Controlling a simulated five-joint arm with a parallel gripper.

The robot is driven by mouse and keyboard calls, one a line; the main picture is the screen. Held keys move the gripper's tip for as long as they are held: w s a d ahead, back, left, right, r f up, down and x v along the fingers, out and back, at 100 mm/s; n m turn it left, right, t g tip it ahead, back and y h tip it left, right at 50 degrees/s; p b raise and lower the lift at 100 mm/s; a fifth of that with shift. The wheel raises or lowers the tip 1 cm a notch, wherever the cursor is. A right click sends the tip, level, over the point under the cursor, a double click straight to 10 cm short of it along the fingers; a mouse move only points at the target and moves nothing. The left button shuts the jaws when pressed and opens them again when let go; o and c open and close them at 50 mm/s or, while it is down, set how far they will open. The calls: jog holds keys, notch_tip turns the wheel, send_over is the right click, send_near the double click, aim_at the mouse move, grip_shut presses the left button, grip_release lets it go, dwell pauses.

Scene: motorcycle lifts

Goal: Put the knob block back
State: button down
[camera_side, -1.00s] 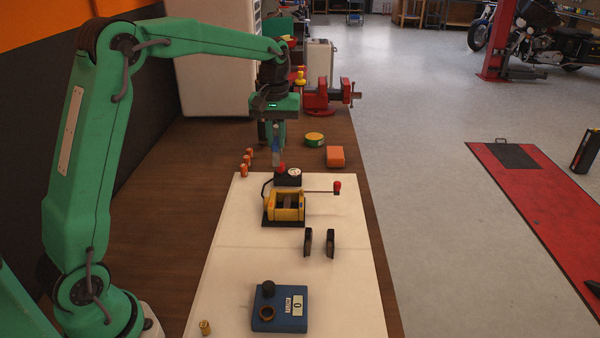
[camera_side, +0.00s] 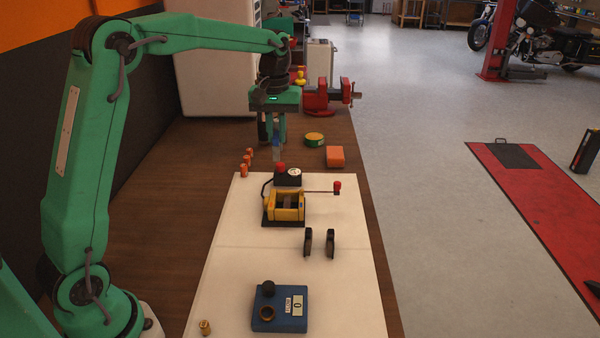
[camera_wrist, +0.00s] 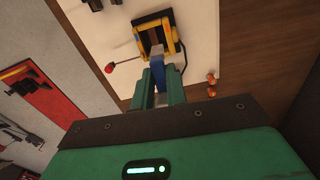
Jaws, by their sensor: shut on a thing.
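My gripper (camera_side: 277,142) is up over the far end of the pale mat, behind the yellow fixture. It is shut on a small blue and grey piece (camera_side: 277,152), held upright and pointing down. The piece also shows between my green fingers in the wrist view (camera_wrist: 157,72); I cannot tell whether it has a knob. A blue box (camera_side: 285,318) with a black knob (camera_side: 268,288), a brass ring and a display reading 0 sits at the near end of the mat.
The yellow fixture (camera_side: 271,207) has a red-tipped lever (camera_side: 337,186) sticking out right. A black box with a red button and dial (camera_side: 289,179) stands behind it. Two dark upright plates (camera_side: 308,243) stand nearer. Orange pegs (camera_side: 244,171), an orange block (camera_side: 335,157) and a red vise (camera_side: 318,100) lie beyond.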

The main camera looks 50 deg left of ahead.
jog(key=s+d+f, duration=0.3)
jog(key=s+d, duration=0.5)
jog(key=d, duration=0.1)
jog(key=s+d+f, duration=0.4)
jog(key=s+d, duration=0.5)
jog(key=shift+s+d+f+n, duration=0.2)
jog(key=shift+s+d+n, duration=0.1)
jog(key=w+a+f, duration=0.6)
jog(key=a+f, duration=0.1)
jog(key=a, duration=0.3)
jog(key=shift+f, duration=0.1)
jog(key=shift+f, duration=1.9)
jog(key=shift+f, duration=0.1)
